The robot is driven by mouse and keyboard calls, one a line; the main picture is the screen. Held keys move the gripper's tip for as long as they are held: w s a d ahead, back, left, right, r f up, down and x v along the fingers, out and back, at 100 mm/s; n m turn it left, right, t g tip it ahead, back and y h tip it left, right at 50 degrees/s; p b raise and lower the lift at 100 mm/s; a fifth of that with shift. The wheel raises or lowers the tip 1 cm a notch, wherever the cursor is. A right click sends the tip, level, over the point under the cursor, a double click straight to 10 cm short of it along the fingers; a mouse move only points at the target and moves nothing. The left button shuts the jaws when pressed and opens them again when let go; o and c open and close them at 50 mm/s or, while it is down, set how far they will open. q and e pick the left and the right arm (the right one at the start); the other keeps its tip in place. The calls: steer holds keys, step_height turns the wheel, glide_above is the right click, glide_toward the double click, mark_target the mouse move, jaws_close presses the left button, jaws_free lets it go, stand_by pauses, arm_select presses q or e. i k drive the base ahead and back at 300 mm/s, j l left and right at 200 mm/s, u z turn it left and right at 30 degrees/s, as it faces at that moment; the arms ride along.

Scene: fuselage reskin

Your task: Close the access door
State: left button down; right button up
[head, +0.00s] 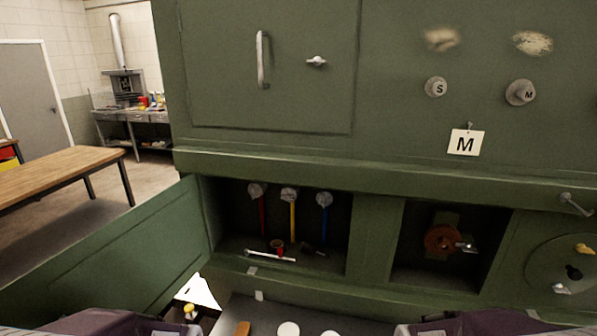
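An open green door panel (120,252) swings out to the left from the left edge of a dark recess (232,225) in the green fuselage wall. It stands well away from the opening. A second green door (225,70) above lies flush with the wall; it has a vertical bar handle (262,60) and a small latch (316,62). I cannot tell by name which one is the access door. Dark purple parts of my arms show at the bottom edge, left and right. Neither gripper's fingers can be seen.
Another recess holds an orange wheel (441,240). A wooden table (60,172) stands at left. A tray with small items lies below, partly cut off.

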mark_target(139, 260)
steer(key=k+j+u, duration=0.1)
steer(key=j+u, duration=0.15)
steer(key=j, duration=0.25)
steer(key=j+u, duration=0.25)
steer(key=j, duration=0.25)
steer(key=j+z, duration=0.75)
steer(key=j, duration=0.3)
steer(key=j+z, duration=0.4)
steer(key=j, duration=0.15)
steer(key=k, duration=0.05)
